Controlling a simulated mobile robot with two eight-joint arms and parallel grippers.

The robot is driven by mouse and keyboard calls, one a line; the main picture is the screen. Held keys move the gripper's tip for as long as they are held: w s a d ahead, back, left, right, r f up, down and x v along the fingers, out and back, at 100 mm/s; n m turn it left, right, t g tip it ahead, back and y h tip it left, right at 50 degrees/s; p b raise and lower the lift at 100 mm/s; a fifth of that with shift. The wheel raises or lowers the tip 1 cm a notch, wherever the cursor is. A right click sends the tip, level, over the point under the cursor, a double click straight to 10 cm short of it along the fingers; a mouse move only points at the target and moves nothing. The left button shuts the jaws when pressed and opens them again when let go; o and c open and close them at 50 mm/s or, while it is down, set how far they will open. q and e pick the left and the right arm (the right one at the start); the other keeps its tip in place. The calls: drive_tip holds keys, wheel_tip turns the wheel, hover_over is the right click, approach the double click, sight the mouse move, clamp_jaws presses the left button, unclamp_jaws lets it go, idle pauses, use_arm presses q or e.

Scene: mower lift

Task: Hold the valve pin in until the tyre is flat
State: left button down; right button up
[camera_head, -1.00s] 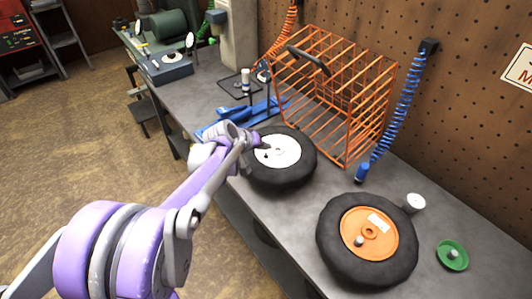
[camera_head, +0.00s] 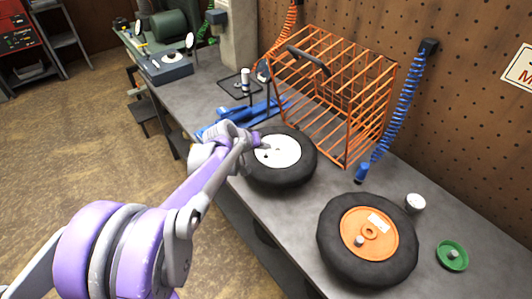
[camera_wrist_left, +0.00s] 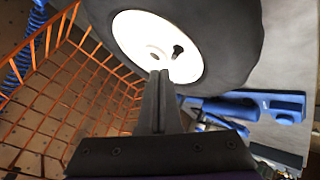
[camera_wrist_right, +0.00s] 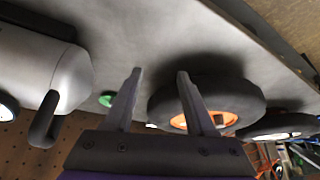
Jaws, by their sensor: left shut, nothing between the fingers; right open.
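A black tyre (camera_head: 305,165) on a white rim (camera_head: 284,150) lies flat on the bench. In the left wrist view a short black valve (camera_wrist_left: 178,51) stands out of the white rim (camera_wrist_left: 130,35), beside the hub hole. My left gripper (camera_head: 266,147) reaches over this rim. In the left wrist view its fingers (camera_wrist_left: 162,76) are shut with nothing between them, tips close to the valve and slightly to its left; I cannot tell whether they touch it. The tyre (camera_wrist_left: 235,30) looks full and round. My right gripper (camera_wrist_right: 159,73) is open and empty, outside the head view.
A second tyre (camera_head: 335,255) with an orange rim (camera_head: 389,231) lies in front, near a white cup (camera_head: 414,202) and green dish (camera_head: 452,255). An orange wire cage (camera_head: 340,85) stands behind. Blue tools (camera_head: 255,112) lie left. A pale tank (camera_wrist_right: 45,70) shows beside my right gripper.

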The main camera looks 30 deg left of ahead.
sight(265, 159)
use_arm(q)
drive_tip(key=shift+f, duration=0.1)
use_arm(e)
drive_tip(key=shift+f, duration=0.1)
use_arm(q)
drive_tip(key=shift+f, duration=0.3)
use_arm(e)
drive_tip(key=shift+s+f, duration=0.1)
drive_tip(key=shift+f, duration=0.1)
use_arm(q)
drive_tip(key=shift+f+b, duration=0.35)
drive_tip(key=shift+b, duration=0.1)
use_arm(e)
drive_tip(key=shift+f, duration=0.3)
drive_tip(key=shift+r, duration=0.1)
idle(3.5)
use_arm(q)
drive_tip(key=shift+r+p, duration=0.5)
drive_tip(key=shift+r, duration=0.3)
use_arm(e)
drive_tip(key=shift+r, duration=0.55)
